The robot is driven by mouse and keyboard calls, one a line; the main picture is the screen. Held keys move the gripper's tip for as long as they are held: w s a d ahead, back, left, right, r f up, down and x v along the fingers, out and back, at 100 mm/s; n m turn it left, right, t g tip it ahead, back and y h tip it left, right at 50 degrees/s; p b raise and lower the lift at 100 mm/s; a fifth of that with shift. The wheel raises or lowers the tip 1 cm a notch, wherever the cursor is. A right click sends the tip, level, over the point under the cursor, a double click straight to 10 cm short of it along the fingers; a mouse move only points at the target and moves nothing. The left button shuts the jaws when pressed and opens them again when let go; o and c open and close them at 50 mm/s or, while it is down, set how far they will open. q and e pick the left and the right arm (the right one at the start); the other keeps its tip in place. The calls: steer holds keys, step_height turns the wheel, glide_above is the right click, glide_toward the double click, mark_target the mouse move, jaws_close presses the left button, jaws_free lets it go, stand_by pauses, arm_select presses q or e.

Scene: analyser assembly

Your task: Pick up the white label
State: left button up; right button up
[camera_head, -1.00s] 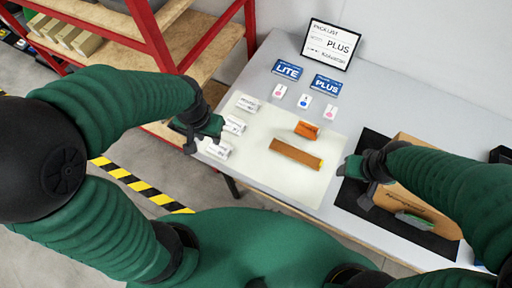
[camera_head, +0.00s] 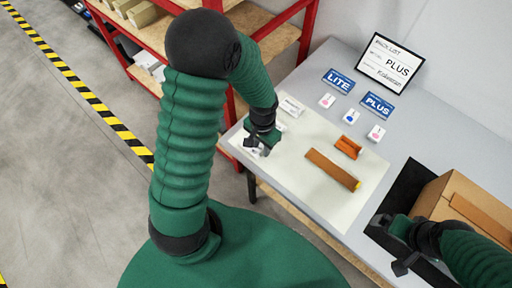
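My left gripper (camera_head: 257,148) is over the left edge of the pale mat (camera_head: 312,208), with its dark fingers apart and pointing down. It partly hides several white printed packets there; one packet (camera_head: 291,107) lies clear behind it, and part of another (camera_head: 249,127) shows beside it. Three small white labels with coloured dots lie near the signs: one pink (camera_head: 327,100), one blue (camera_head: 351,117) and one pink at the right (camera_head: 376,133). I cannot tell which white item is the label named. My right gripper (camera_head: 391,245) is open by the black mat, apart from the labels.
An orange-brown block (camera_head: 348,147) and a long brown bar (camera_head: 332,170) lie on the pale mat. LITE (camera_head: 338,80) and PLUS (camera_head: 377,105) signs and a pick list board (camera_head: 389,64) stand behind. A cardboard box (camera_head: 455,205) is at right. A red shelf (camera_head: 309,30) stands at left.

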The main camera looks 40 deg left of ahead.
arm_select(q)
steer(key=shift+w+a+f, duration=0.15)
steer(key=shift+a+f, duration=0.4)
steer(key=shift+f, duration=0.25)
steer(key=shift+d+r, duration=0.3)
steer(key=shift+d, duration=0.45)
steer(key=c, duration=0.3)
steer(key=shift+d, duration=0.25)
jaws_close()
steer(key=shift+s+a+f, duration=0.1)
steer(key=shift+s+a, duration=0.1)
steer(key=shift+a, duration=0.35)
arm_select(e)
steer(key=shift+a, duration=0.2)
arm_select(q)
steer(key=shift+d, duration=0.1)
